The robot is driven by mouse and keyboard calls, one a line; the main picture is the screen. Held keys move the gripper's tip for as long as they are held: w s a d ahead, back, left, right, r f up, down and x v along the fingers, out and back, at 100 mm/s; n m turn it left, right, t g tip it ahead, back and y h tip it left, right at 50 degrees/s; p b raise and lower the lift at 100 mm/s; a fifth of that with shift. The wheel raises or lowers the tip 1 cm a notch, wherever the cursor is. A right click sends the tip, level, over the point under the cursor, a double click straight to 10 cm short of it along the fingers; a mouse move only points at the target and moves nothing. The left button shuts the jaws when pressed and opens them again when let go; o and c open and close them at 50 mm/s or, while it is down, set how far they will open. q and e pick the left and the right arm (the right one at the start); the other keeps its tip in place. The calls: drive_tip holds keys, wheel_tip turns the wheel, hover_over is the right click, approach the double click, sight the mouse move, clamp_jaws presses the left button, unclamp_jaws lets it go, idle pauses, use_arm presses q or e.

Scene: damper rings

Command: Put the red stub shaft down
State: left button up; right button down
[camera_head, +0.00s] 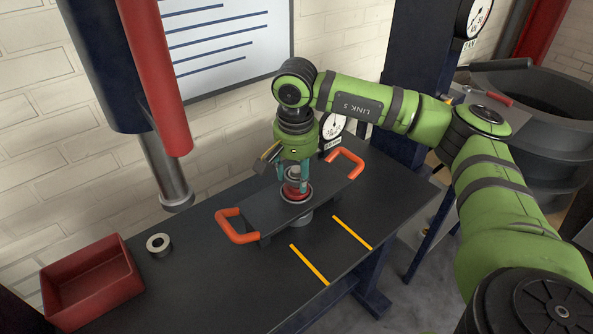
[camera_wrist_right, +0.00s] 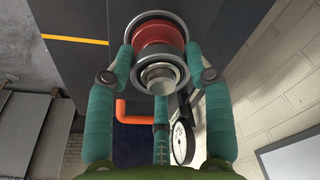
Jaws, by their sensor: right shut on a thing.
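The red stub shaft (camera_head: 296,194) is upright at the middle of the dark plate (camera_head: 255,208), with a pale steel ring around its base. In the right wrist view the stub shaft (camera_wrist_right: 155,38) has a red body and a steel stepped end facing the camera. My right gripper (camera_head: 295,184) points down over it, its teal fingers shut around the steel upper part. Whether the shaft's base rests fully on the plate is hard to tell. My left gripper is not in view.
A red bin (camera_head: 92,283) and a small steel ring (camera_head: 158,244) are at left. A steel rod (camera_head: 166,172) hangs above the bench. A dial (camera_head: 333,124) stands behind.

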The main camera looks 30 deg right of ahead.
drive_tip(key=shift+f, duration=0.15)
drive_tip(key=shift+c, duration=2.4)
unclamp_jaws()
drive_tip(key=shift+o, duration=0.4)
wheel_tip(320, 180, up, 12)
drive_tip(key=s+a, duration=0.1)
drive_tip(key=shift+s, duration=0.1)
drive_tip(key=shift+c, duration=0.4)
clamp_jaws()
